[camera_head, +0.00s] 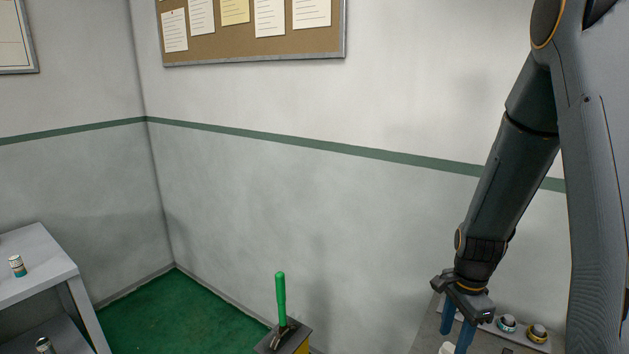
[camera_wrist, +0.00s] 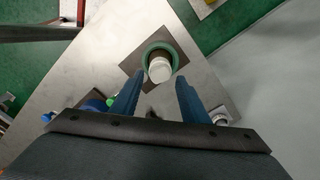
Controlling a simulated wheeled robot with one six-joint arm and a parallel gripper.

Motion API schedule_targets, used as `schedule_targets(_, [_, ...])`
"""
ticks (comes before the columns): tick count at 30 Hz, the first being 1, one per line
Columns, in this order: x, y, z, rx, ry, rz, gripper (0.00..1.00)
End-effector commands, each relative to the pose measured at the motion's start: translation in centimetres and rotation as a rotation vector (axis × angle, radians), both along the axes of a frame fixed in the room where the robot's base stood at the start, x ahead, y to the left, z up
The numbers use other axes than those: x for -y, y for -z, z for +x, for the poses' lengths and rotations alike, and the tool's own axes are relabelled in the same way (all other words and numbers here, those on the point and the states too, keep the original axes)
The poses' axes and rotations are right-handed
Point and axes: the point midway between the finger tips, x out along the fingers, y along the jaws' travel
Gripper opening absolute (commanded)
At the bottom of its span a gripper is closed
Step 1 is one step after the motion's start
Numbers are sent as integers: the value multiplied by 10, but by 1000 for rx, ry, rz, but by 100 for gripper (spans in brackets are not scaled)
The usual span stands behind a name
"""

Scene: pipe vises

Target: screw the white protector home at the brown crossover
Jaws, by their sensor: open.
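The white protector (camera_wrist: 160,71) appears in the wrist view as a pale round cap, just beyond and between my fingertips. A dark brownish ring, possibly the brown crossover (camera_wrist: 159,49), shows beside it inside a green round rim. How far the protector is seated on it cannot be told. My gripper (camera_wrist: 160,78) is open, with its two blue fingers on either side of the protector's line and apart from each other. In the head view my gripper (camera_head: 458,326) points down at lower right. A white top, probably the protector (camera_head: 446,348), is cut off by the bottom edge.
The green rim sits on a dark square plate (camera_wrist: 132,68) on a light bench. A white-and-teal piece (camera_head: 507,323) and a yellow-ringed piece (camera_head: 538,334) stand right of my gripper. A green lever (camera_head: 281,298) rises at bottom centre. A grey shelf (camera_head: 40,262) stands left.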

Motion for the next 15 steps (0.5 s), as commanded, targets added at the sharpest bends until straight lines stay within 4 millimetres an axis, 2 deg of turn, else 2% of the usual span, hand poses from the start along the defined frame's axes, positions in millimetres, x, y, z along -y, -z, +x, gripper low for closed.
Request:
schedule_targets(9, [0, 0, 0, 0, -405, 0, 41])
schedule_targets(15, [0, 0, 0, 0, -609, 0, 41])
